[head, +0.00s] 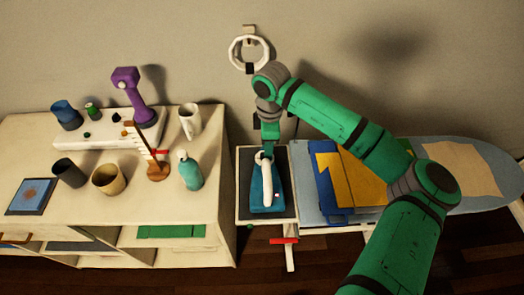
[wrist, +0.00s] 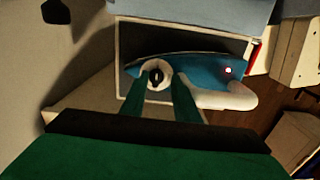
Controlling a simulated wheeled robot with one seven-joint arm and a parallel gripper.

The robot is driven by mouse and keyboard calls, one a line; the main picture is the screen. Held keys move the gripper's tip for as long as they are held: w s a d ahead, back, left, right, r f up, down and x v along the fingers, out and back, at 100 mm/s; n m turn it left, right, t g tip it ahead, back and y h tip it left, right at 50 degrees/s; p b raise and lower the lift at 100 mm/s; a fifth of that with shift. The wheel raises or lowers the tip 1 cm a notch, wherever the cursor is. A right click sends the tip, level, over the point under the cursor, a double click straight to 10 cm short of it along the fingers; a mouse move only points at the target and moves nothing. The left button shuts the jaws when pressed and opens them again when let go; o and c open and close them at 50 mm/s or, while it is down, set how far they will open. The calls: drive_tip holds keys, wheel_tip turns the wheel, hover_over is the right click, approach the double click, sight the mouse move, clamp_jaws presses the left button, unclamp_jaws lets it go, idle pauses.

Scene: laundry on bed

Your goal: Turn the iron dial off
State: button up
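The iron (head: 266,196) is blue with a white handle and lies on the dark rest plate at the left end of the ironing board. It also shows in the wrist view (wrist: 205,68), with a lit red-and-white light (wrist: 229,71) on its body. The dial (wrist: 155,77) is a pale round disc with a dark centre and a light mark in it. My gripper (wrist: 157,82) is over the dial, its two green fingers apart, one at each side of it. I cannot tell whether the fingertips touch the dial. In the head view my gripper (head: 267,151) is at the iron's far end.
The ironing board (head: 490,160) holds folded blue and yellow cloth (head: 355,178) right of the iron. The shelf unit (head: 215,150) on the left carries a teal bottle (head: 190,172), cups and a purple device (head: 131,92). A white ring (head: 236,50) hangs on the wall behind.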

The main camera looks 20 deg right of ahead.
drive_tip(key=shift+w+a+f, duration=0.1)
drive_tip(key=shift+a+f, duration=0.05)
drive_tip(key=shift+f, duration=0.4)
drive_tip(key=shift+w+a+f, duration=0.2)
drive_tip(key=shift+a+f, duration=0.15)
drive_tip(key=shift+f, duration=0.1)
clamp_jaws()
drive_tip(key=shift+d+n, duration=0.1)
drive_tip(key=shift+n, duration=0.3)
